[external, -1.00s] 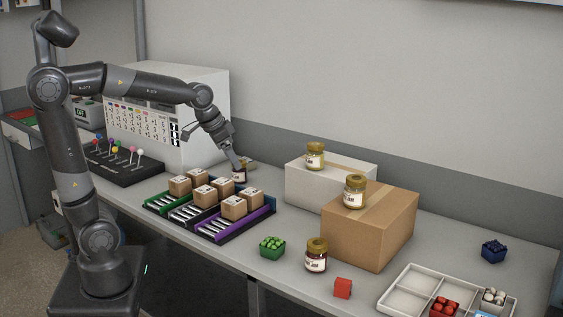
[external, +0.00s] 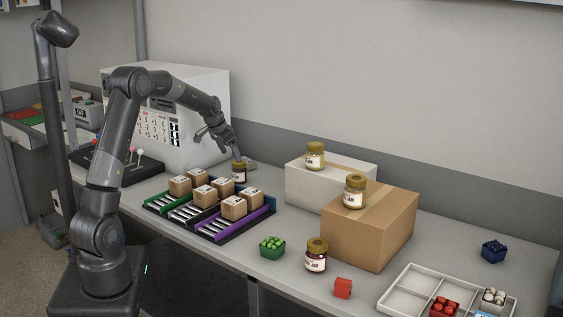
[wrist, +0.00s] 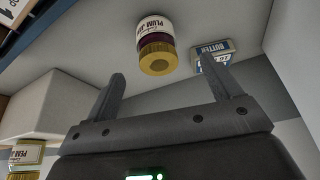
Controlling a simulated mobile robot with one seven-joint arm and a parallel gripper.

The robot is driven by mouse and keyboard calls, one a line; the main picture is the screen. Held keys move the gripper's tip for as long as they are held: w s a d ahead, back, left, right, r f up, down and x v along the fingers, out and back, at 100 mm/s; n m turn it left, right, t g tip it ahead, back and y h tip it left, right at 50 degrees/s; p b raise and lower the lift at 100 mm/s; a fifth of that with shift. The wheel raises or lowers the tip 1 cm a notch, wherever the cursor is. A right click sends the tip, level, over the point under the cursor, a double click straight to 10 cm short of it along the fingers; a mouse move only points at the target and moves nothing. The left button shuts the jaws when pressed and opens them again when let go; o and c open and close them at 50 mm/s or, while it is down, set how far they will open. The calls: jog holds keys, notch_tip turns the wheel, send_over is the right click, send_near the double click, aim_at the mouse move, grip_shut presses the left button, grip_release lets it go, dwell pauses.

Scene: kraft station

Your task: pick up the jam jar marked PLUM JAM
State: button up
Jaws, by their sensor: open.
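The jar labelled PLUM JAM (wrist: 153,28), with dark contents and a gold lid, shows at the top middle of the wrist view, ahead of my fingers and apart from them. In the external view a dark jar (external: 239,174) stands upright on the bench behind the box rack, just below my gripper (external: 219,146); its label is too small to read there. In the wrist view my gripper (wrist: 162,86) is open and empty, its two fingers wide apart.
A BUTTER pack (wrist: 212,48) lies close beside the jar. A rack (external: 243,226) with small cartons stands in front. Other jars stand on a white box (external: 308,188), on a cardboard box (external: 378,232) and on the bench (external: 316,262). A white machine (external: 200,100) is behind my arm.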

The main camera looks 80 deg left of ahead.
aim_at(239, 171)
jog(key=x, duration=1)
jog(key=shift+w+d+f, duration=0.1)
jog(key=shift+w+d, duration=0.1)
jog(key=shift+d, duration=0.1)
jog(key=c, duration=1.3)
